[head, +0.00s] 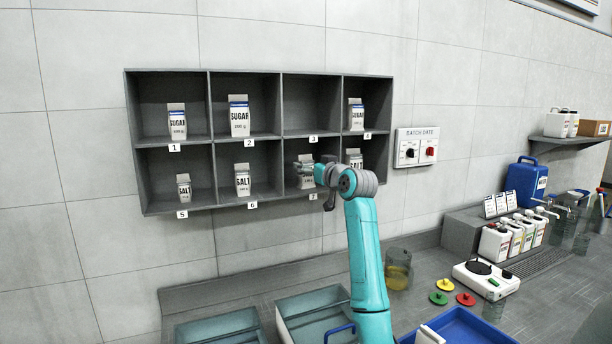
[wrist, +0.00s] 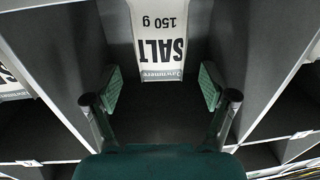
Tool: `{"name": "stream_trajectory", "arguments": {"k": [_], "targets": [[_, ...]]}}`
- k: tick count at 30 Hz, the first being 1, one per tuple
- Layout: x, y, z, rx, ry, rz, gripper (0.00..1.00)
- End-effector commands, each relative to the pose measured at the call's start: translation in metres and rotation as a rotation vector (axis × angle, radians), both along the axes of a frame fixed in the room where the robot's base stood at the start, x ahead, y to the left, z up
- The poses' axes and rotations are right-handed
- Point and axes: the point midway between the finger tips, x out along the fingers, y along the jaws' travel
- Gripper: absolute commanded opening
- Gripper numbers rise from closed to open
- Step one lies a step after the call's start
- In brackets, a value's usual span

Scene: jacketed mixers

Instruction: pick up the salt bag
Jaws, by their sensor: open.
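A white salt bag (wrist: 160,45) marked "SALT 150 g" stands in compartment 7 of the grey shelf (head: 281,138). It appears upside down in the wrist view, and in the head view the bag (head: 306,184) is partly hidden by my gripper (head: 312,172). My gripper's green-padded fingers (wrist: 163,86) are open inside that compartment, one to each side of the bag's line. The bag lies ahead, roughly centred between them. I cannot tell whether the pads are beside it or just short of it. Nothing is held.
Other salt bags stand in compartments 5 (head: 184,190), 6 (head: 243,182) and 8 (head: 355,161). Sugar bags stand in compartments 1 (head: 177,124), 2 (head: 239,118) and 4 (head: 356,117); compartment 3 is empty. Grey dividers flank my gripper closely. Bins (head: 310,310) sit below.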

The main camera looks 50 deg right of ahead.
Motion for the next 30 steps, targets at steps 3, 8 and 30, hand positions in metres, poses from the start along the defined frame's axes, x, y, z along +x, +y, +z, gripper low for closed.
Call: {"name": "stream_trajectory", "arguments": {"k": [3,8,30], "targets": [[0.017,-0.006,0.0,0.001,0.0,0.001,0.84],[0.027,-0.012,0.0,0.001,0.0,0.001,0.84],[0.027,-0.012,0.0,0.0,-0.001,0.001,0.13]]}}
